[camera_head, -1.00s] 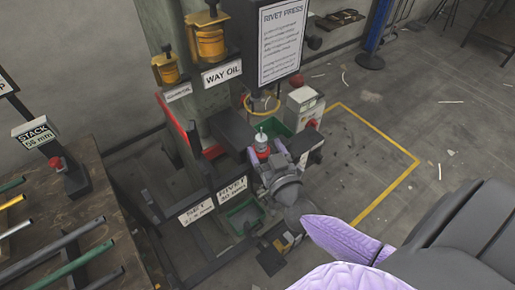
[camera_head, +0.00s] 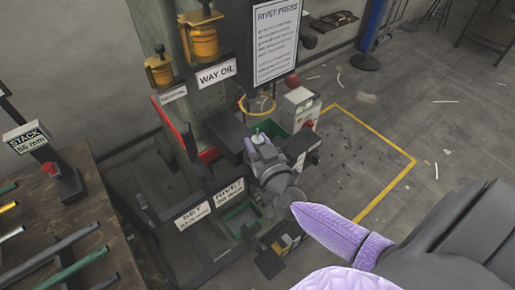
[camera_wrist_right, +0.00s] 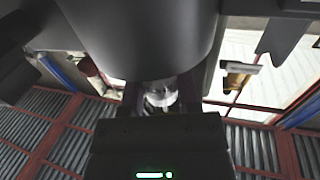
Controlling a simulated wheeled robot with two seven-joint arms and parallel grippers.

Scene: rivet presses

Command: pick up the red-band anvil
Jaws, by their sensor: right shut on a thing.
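The red-band anvil (camera_head: 259,137) stands upright at the rivet press, beside a green tray. Only its pale metal top shows in the head view; its red band is hidden behind my gripper. My right gripper (camera_head: 256,150) reaches in from the right and is shut on the anvil. In the right wrist view a shiny, pale round piece of the anvil (camera_wrist_right: 160,97) shows between the fingers, partly covered by my wrist. I cannot tell whether the anvil is clear of its support.
The rivet press column (camera_head: 212,110) rises behind, with yellow oil cups (camera_head: 200,38) and a sign panel (camera_head: 275,42). A green tray (camera_head: 275,130) and grey control box (camera_head: 299,103) stand close by. A rod table (camera_head: 95,215) is at left. Yellow-marked floor at right is open.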

